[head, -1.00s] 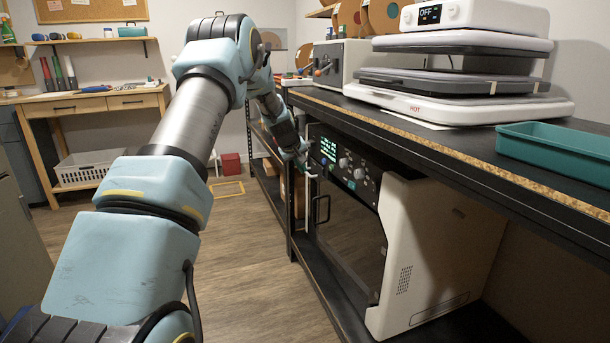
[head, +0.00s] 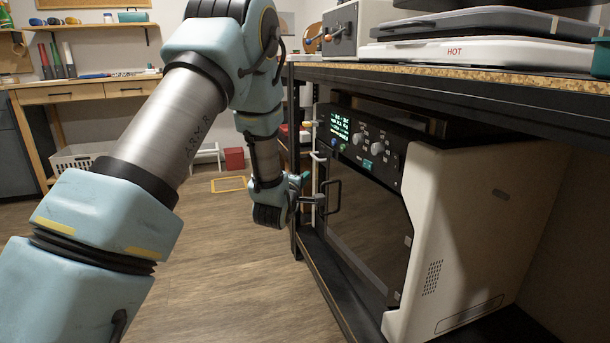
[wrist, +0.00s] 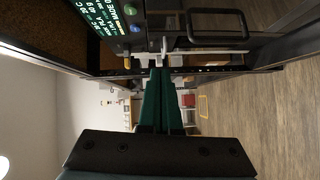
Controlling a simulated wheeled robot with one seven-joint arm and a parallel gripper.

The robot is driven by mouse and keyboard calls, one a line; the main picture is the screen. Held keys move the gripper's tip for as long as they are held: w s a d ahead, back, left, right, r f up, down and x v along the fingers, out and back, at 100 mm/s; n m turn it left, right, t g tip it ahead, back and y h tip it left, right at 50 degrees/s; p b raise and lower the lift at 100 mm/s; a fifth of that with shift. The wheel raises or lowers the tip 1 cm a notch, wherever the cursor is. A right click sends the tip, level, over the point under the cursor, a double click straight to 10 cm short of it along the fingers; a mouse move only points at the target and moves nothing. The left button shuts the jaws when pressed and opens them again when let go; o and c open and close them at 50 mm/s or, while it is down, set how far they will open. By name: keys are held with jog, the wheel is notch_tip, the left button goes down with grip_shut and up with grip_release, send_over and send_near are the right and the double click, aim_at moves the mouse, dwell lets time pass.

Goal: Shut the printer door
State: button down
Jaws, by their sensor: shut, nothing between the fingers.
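The printer (head: 470,220) is a white-sided machine on the shelf under the bench. Its dark door (head: 365,235) faces left, below the control panel, with a black bar handle (head: 332,197) at the door's far edge. The door looks nearly in line with the front; I cannot tell whether a gap remains. My gripper (head: 312,199) is shut and empty, close to the left of the handle. In the wrist view, the green fingers (wrist: 160,85) are together, beside the printer's front edge, with the handle (wrist: 217,25) up and right; contact is unclear.
The bench edge (head: 450,85) overhangs the printer, with a heat press (head: 470,50) on top. A black shelf post (head: 294,150) stands just beyond the gripper.

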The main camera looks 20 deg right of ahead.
jog(key=s+h, duration=0.1)
jog(key=s, duration=0.1)
jog(key=b, duration=0.2)
send_near(332, 161)
jog(key=w, duration=0.4)
jog(key=d, duration=0.3)
jog(key=shift+w+d+n+b, duration=0.1)
jog(key=shift+n+b, duration=0.2)
jog(key=shift+d, duration=0.4)
